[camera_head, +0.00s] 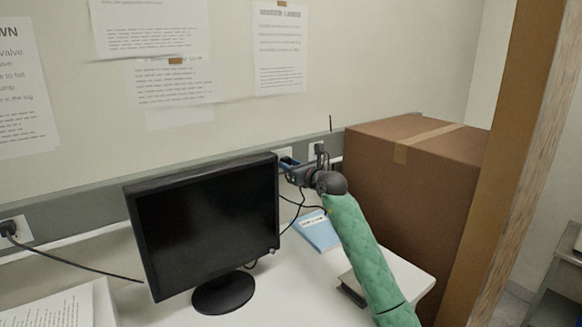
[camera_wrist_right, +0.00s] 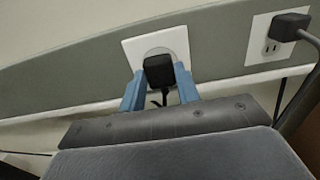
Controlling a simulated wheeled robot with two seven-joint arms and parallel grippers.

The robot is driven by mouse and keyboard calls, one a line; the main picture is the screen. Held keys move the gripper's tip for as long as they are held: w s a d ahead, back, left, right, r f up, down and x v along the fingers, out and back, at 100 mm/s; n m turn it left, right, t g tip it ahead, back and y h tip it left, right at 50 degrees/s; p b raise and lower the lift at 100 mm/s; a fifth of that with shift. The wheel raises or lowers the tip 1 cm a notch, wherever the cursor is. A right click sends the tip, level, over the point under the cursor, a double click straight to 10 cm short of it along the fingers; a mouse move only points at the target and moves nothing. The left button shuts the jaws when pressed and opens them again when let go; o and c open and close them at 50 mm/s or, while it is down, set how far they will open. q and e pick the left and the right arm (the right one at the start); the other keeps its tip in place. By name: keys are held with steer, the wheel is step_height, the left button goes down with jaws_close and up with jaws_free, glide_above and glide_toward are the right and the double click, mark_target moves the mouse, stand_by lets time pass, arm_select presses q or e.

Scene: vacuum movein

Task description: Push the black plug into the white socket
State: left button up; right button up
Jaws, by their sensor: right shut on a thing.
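The black plug (camera_wrist_right: 158,72) is between the blue fingers of my right gripper (camera_wrist_right: 160,90) in the right wrist view. The fingers are shut on it from both sides. The plug is in front of the white socket (camera_wrist_right: 133,47) on the wall and covers the middle of its round recess. I cannot tell how deep it sits in the recess. In the head view my right gripper (camera_head: 288,164) is at the wall, right of the monitor, and the white socket (camera_head: 284,153) shows behind it. A black cord hangs below. My left gripper is not in view.
A second outlet with a dark plug (camera_wrist_right: 290,27) is to the right. A black monitor (camera_head: 205,225) stands left of my right arm. A large cardboard box (camera_head: 410,190) is close on the right. A blue booklet (camera_head: 318,232) lies on the white desk (camera_head: 285,290).

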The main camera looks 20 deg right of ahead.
steer(key=shift+w+a, duration=0.1)
steer(key=shift+w, duration=0.25)
steer(key=o, duration=1)
arm_select(q)
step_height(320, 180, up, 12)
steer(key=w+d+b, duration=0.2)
steer(key=b, duration=0.1)
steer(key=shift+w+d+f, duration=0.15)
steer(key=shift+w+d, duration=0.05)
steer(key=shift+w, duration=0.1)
arm_select(e)
steer(key=v, duration=0.7)
steer(key=shift+s, duration=0.3)
